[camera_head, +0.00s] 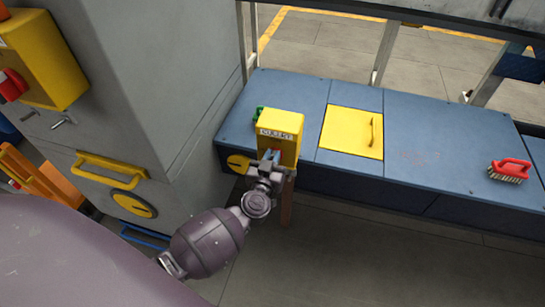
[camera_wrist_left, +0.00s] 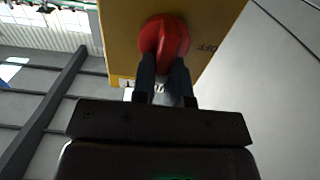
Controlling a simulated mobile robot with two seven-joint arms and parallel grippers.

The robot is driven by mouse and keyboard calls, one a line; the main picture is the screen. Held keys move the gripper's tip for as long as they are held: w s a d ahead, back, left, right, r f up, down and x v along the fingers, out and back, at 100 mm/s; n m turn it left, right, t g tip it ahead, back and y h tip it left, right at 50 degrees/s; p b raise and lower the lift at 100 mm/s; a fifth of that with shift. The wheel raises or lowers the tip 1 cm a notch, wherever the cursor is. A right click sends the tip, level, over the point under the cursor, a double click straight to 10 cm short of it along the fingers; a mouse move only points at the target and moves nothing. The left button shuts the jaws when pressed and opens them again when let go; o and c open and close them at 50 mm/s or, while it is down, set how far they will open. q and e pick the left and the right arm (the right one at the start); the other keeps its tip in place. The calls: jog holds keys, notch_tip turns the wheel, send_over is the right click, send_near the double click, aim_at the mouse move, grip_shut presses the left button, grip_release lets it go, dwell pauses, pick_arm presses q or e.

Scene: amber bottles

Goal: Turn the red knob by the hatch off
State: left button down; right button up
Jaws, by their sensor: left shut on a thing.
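The red knob (camera_wrist_left: 165,38) sits on the face of a yellow box; in the left wrist view the word OFF shows to its right. The yellow box (camera_head: 281,127) stands on the blue bench, left of the yellow hatch (camera_head: 351,133). My left gripper (camera_head: 270,163) is at the front of the box and shut on the knob. Its two dark fingers show in the left wrist view (camera_wrist_left: 165,82), with their tips at the knob's lower part. In the head view the gripper hides most of the knob. My right gripper is not in view.
The blue bench (camera_head: 424,137) runs to the right, with a red-handled brush (camera_head: 509,170) on it. A grey cabinet (camera_head: 150,80) stands close on the left, bearing another yellow box (camera_head: 48,58) with a red knob. The floor in front is clear.

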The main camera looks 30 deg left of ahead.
pick_arm(q)
jog(key=shift+r+n, duration=0.1)
jog(key=shift+n, duration=0.2)
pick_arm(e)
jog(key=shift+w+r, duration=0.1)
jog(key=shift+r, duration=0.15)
pick_arm(q)
jog(key=shift+a+n+p, duration=0.1)
jog(key=shift+n+p, duration=0.2)
jog(key=shift+s+a+f+n+b, duration=0.15)
jog(key=shift+a+f+n, duration=0.2)
jog(key=shift+n, duration=2.4)
jog(key=shift+a+f+n+b, duration=0.2)
jog(key=shift+f+n, duration=0.2)
jog(key=shift+n, duration=2.4)
jog(key=shift+s+a+f+n+b, duration=0.15)
jog(key=shift+a+f+n, duration=0.2)
jog(key=shift+n, duration=2.4)
jog(key=shift+d, duration=0.1)
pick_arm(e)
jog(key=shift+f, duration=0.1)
pick_arm(q)
jog(key=c, duration=1.1)
grip_release()
jog(key=shift+c, duration=0.2)
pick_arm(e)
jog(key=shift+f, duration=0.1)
